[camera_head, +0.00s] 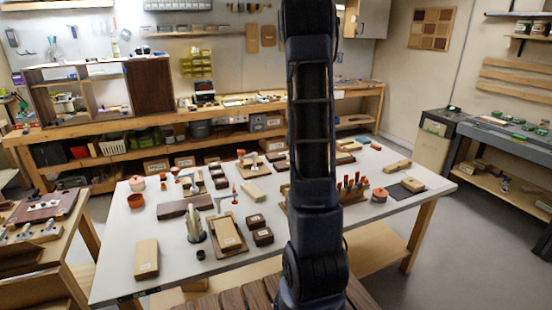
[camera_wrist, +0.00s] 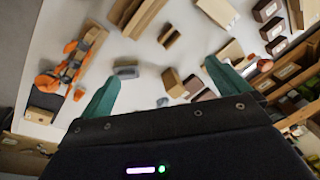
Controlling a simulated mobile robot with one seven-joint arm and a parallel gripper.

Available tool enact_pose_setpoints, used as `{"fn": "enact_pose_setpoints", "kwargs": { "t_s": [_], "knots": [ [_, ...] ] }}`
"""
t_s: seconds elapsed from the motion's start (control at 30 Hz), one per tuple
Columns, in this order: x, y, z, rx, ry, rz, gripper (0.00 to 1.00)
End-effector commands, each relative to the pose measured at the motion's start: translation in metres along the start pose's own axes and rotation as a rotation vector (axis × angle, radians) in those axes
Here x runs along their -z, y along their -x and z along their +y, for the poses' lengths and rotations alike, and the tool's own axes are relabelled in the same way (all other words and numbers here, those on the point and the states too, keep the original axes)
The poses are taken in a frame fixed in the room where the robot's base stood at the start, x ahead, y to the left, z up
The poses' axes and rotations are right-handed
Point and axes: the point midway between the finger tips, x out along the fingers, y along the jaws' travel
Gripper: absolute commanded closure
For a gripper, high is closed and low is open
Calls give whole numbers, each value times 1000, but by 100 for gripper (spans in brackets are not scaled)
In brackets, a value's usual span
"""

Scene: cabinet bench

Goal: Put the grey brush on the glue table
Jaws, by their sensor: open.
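My gripper (camera_wrist: 161,70) shows in the wrist view with its two teal fingers spread apart and nothing between them. Below it lies a pale tabletop with scattered items. A small grey item (camera_wrist: 126,71) lies there near the left finger; it may be the grey brush, but I cannot tell for sure. In the head view, a large pale-topped table (camera_head: 112,268) stands in front of me, covered with tools and blocks. I cannot tell whether it is the glue table. My arm hides part of its middle, and my gripper is not visible there.
A wooden workbench (camera_head: 120,131) runs along the back wall. A smaller side table (camera_head: 52,243) stands at the left and a grey bench (camera_head: 500,135) at the right. On the pale table, a tan block (camera_head: 146,258) lies near the front left. Grey floor is open at the right.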

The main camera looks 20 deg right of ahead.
Motion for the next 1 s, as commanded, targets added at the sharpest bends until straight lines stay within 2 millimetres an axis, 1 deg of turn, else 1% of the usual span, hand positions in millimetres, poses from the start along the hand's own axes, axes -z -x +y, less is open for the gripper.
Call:
{"fn": "enact_pose_setpoints", "kwargs": {
  "t_s": [0.03, 0.1, 0.27, 0.43, 0.6, 0.67, 0.7, 0.9, 1.0],
  "knots": [
    [-14, 14, -10, 13, 21, 9, 0],
    [-33, 28, -22, 24, 52, 16, 0],
    [-79, 59, -44, 46, 119, 36, 0],
    [-130, 87, -63, 62, 196, 59, 0],
    [-182, 110, -74, 69, 272, 89, 0],
    [-201, 116, -78, 69, 300, 99, 0],
    [-214, 120, -79, 69, 318, 107, 0],
    [-275, 136, -82, 61, 409, 152, 0],
    [-305, 140, -80, 52, 453, 175, 0]
  ]
}}
